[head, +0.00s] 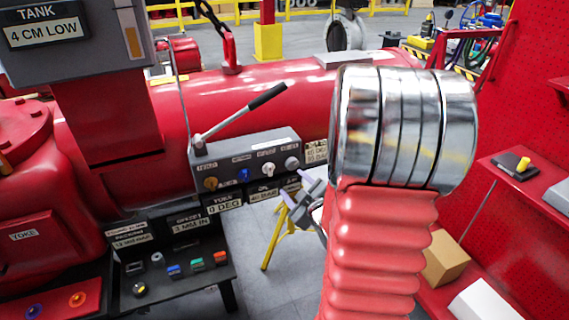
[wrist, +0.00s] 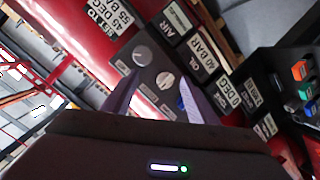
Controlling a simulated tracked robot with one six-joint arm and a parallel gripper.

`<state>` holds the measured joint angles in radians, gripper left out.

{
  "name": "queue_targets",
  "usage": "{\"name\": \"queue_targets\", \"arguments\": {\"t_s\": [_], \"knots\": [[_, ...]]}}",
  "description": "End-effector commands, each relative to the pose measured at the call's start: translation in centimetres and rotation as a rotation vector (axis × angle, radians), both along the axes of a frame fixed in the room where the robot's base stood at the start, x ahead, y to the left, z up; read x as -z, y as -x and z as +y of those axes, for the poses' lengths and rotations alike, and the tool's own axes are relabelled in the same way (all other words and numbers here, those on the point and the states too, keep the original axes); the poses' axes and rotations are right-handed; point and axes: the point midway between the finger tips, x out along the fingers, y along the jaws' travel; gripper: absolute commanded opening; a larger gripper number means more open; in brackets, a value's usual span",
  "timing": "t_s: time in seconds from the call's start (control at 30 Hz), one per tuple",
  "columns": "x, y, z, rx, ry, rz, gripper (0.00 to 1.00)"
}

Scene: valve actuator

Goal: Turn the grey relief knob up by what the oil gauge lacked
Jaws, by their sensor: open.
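The grey knob (head: 292,162) is the rightmost of several knobs on the front of a grey control box (head: 240,162). It shows in the wrist view (wrist: 142,55), beyond the fingertips and up-left of the white knob (wrist: 165,80). My gripper (head: 309,194) is open and empty, just below and right of the box in the head view. In the wrist view its fingers (wrist: 157,92) stand apart, with the white knob seen between them; the depth gap is unclear. A label under the box reads 40 BAR (wrist: 206,50). A set-to plate (wrist: 108,15) reads 45 DEG, 55 BAR.
A lever (head: 240,115) with a black grip rises from the box. Blue (head: 243,174) and brass (head: 210,183) knobs sit left of the white one. A black shelf (head: 175,280) with coloured parts stands below. A tank sign (head: 45,38) reads 4 CM LOW. Red shelving lies right.

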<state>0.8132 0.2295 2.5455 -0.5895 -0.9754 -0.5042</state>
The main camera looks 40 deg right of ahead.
Motion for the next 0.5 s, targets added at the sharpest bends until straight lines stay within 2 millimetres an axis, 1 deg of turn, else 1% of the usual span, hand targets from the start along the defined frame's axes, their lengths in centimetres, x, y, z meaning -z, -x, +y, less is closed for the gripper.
{"name": "queue_targets", "arguments": {"t_s": [0.03,0.2,0.4,0.5], "knots": [[0.8,0.7,-0.7,-0.003,0.004,-0.022,0.53],[1.9,2.7,-2.1,-0.021,0.035,-0.131,0.53],[2.1,4.8,-2.8,-0.024,0.060,-0.241,0.53],[2.0,5.3,-3.0,-0.023,0.066,-0.266,0.53]]}}
